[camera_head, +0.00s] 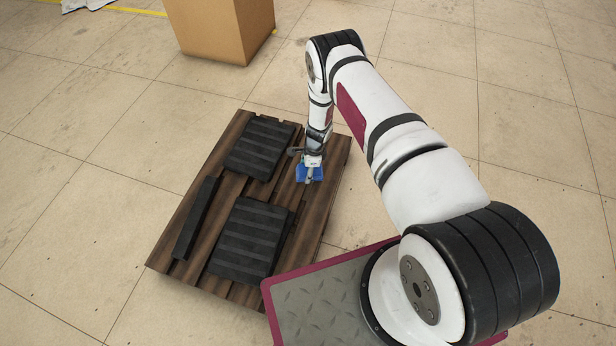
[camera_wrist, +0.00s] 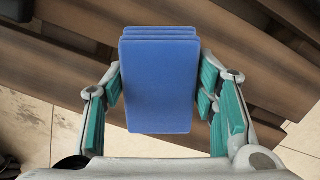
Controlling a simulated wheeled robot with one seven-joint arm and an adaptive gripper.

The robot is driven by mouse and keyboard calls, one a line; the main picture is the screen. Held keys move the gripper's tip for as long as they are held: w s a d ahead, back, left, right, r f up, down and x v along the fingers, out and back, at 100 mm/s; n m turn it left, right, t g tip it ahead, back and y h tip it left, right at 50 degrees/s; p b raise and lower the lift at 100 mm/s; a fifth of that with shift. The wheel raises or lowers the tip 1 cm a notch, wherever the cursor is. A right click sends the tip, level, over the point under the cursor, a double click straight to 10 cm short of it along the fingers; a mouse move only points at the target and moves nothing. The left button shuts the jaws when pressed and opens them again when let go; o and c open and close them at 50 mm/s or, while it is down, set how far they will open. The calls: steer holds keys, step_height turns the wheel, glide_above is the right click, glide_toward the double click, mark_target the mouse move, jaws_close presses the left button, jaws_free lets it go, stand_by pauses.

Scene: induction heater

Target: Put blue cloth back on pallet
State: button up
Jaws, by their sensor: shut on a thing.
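The blue cloth (camera_wrist: 160,82) is a folded, layered block between the two fingers of my gripper (camera_wrist: 160,88) in the wrist view. My gripper is shut on it, with teal finger pads at its left and right sides. In the head view the blue cloth (camera_head: 311,174) shows below my gripper (camera_head: 312,168), over the right part of the brown wooden pallet (camera_head: 273,217). Pallet slats (camera_wrist: 70,60) lie behind the cloth in the wrist view. I cannot tell whether the cloth touches the pallet.
Black ribbed blocks (camera_head: 251,240) and (camera_head: 259,147), another ribbed block, lie on the pallet. A narrow black bar (camera_head: 196,218) lies at its left. A cardboard box (camera_head: 222,28) stands behind on the tiled floor. Open floor surrounds the pallet's left side.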

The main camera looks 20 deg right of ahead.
steer(key=shift+s+f+b, duration=0.2)
steer(key=shift+f+b, duration=0.25)
steer(key=shift+f, duration=1.1)
steer(key=shift+f, duration=0.1)
steer(key=o, duration=1.5)
steer(key=shift+o, duration=0.2)
